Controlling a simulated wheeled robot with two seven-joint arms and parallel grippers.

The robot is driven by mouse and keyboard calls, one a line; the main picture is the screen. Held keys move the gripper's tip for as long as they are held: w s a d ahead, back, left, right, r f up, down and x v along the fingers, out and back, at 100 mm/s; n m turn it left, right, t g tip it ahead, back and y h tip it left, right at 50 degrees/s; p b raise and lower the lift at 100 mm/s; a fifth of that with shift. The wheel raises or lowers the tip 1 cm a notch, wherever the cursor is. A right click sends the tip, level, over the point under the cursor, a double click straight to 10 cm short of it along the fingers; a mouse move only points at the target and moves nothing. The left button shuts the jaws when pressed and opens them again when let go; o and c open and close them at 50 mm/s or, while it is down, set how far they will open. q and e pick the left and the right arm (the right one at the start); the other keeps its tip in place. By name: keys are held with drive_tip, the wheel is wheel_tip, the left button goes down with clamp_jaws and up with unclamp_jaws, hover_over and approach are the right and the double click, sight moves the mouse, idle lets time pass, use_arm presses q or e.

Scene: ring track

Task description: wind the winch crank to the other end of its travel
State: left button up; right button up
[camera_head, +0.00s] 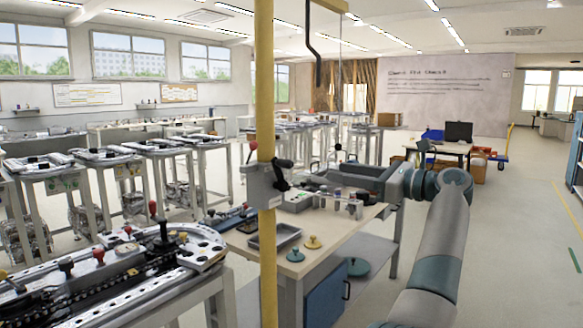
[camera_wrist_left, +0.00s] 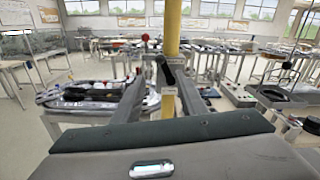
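The winch (camera_head: 261,187) is a grey box mounted on a yellow post (camera_head: 266,90). Its crank (camera_head: 279,178) has a black handle (camera_head: 285,163) pointing up and to the right. My left gripper (camera_head: 312,181) is level with the crank, just to its right, with its arm coming from the lower right. In the left wrist view the gripper (camera_wrist_left: 162,100) has its two grey fingers apart. The black crank handle (camera_wrist_left: 165,70) shows between and beyond them, in front of the yellow post (camera_wrist_left: 173,30). I cannot tell whether anything touches. My right gripper is not in view.
A workbench (camera_head: 345,225) with a tray (camera_head: 274,238) and small brass pieces (camera_head: 312,242) stands below the gripper. A ring track table (camera_head: 140,270) is at the lower left. A black hook (camera_head: 318,60) hangs overhead.

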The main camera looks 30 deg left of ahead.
sight(292, 164)
use_arm(q)
drive_tip(key=shift+a, duration=0.15)
